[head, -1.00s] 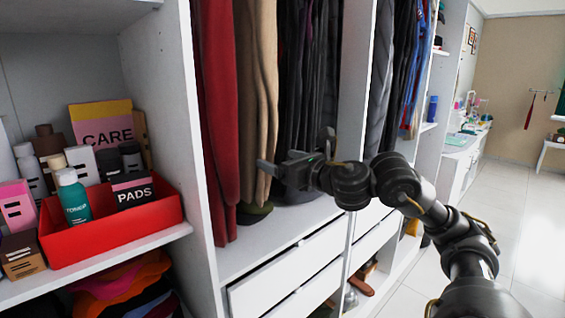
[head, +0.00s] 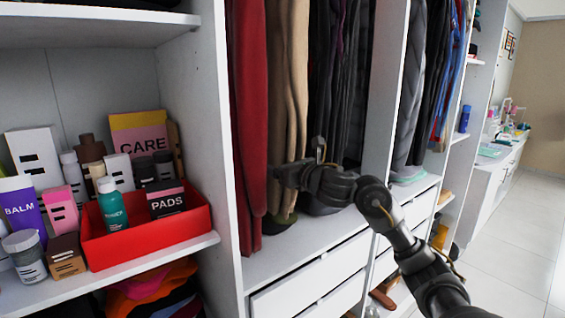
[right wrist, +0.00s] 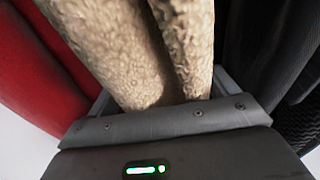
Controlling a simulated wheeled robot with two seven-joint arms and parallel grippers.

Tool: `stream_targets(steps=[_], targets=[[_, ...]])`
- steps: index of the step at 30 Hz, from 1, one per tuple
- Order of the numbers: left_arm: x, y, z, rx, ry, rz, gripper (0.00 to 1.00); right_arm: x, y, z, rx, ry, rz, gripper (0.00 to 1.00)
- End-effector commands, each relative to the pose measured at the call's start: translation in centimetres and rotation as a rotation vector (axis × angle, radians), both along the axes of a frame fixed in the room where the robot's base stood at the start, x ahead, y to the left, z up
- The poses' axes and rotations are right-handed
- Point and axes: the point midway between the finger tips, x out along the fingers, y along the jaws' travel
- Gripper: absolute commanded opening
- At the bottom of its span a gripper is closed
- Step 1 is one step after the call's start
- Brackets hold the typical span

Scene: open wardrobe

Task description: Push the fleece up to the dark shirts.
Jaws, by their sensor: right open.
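The fleece is the beige fuzzy garment (head: 286,85) hanging between a red garment and the dark shirts (head: 337,80). My right gripper (head: 297,162) is at its lower part, reaching in from the right. In the right wrist view the fleece (right wrist: 125,50) hangs between the open jaws (right wrist: 160,92), one finger on each side. The red garment (right wrist: 35,70) is outside the left finger and the dark shirts (right wrist: 270,60) are outside the right one. Whether a finger touches the fleece is hard to tell. My left gripper is not in view.
The red garment (head: 248,120) hangs beside the left upright panel (head: 221,150). A red box (head: 150,232) with toiletries stands on the left shelf. White drawers (head: 310,283) lie below the hanging clothes. A white divider (head: 385,90) stands right of the dark shirts.

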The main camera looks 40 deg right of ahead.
Motion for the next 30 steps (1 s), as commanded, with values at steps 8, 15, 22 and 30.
stream_targets(steps=[8, 15, 22, 30], targets=[[-0.02, -0.01, 0.01, 0.000, 0.000, 0.000, 0.44, 0.13, 0.02, -0.04, 0.000, 0.000, 0.000, 0.86], [-0.03, -0.01, 0.01, 0.000, 0.000, -0.001, 0.44, 0.11, 0.01, -0.04, 0.000, 0.000, 0.000, 0.54], [-0.05, -0.01, 0.01, 0.000, 0.001, -0.001, 0.44, 0.11, 0.01, -0.05, 0.000, 0.000, 0.000, 0.24], [-0.06, -0.02, -0.08, 0.000, 0.001, -0.001, 0.44, 0.11, -0.15, -0.09, 0.000, 0.001, -0.001, 0.17]])
